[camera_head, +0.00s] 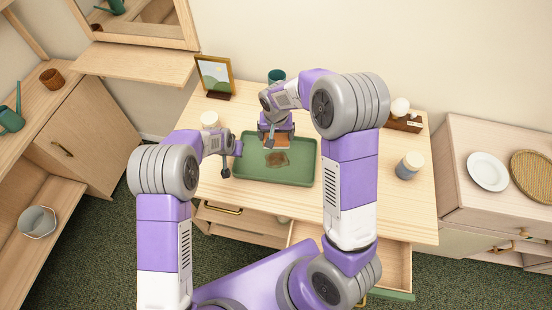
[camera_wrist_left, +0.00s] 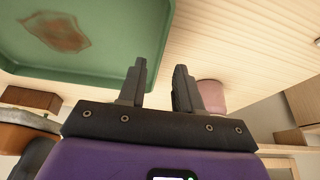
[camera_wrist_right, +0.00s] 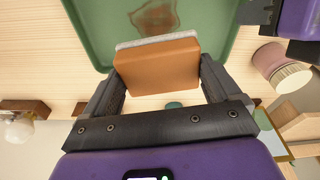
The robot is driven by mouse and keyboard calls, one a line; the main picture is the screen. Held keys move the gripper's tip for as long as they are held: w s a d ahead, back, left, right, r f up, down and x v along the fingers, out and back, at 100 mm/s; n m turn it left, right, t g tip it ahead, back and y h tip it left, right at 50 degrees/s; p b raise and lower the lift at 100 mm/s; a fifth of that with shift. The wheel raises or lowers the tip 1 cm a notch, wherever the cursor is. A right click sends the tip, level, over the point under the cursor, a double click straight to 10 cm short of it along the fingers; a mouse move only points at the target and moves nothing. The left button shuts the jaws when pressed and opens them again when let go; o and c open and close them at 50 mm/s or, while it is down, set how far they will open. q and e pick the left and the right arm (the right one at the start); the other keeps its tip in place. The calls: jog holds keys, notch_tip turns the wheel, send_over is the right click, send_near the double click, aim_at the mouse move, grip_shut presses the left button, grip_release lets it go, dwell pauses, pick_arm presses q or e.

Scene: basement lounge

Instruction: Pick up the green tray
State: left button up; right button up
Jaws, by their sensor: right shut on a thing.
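The green tray (camera_head: 300,178) lies flat on the light wood desk, with a brown stain (camera_head: 277,159) on its floor. My right gripper (camera_head: 276,142) is over the tray's far part, shut on an orange-brown sponge (camera_wrist_right: 158,68) with a pale grey layer along one side. The stain also shows past the sponge in the right wrist view (camera_wrist_right: 153,17). My left gripper (camera_head: 231,158) is at the tray's left rim. In the left wrist view its fingers (camera_wrist_left: 160,85) stand apart with nothing held between them. The tray's rim (camera_wrist_left: 153,45) passes close by one finger; I cannot tell whether they touch.
A picture frame (camera_head: 215,76), a white-lidded jar (camera_head: 210,118), a teal cup (camera_head: 276,76) and a grey jar (camera_head: 408,166) stand around the tray. An open drawer (camera_head: 398,268) juts out at the front right. The desk right of the tray has bare room.

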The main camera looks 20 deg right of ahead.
pick_arm(q)
jog(key=x, duration=0.4)
jog(key=shift+w+d+f, duration=0.15)
jog(key=shift+w+f, duration=0.1)
grip_shut()
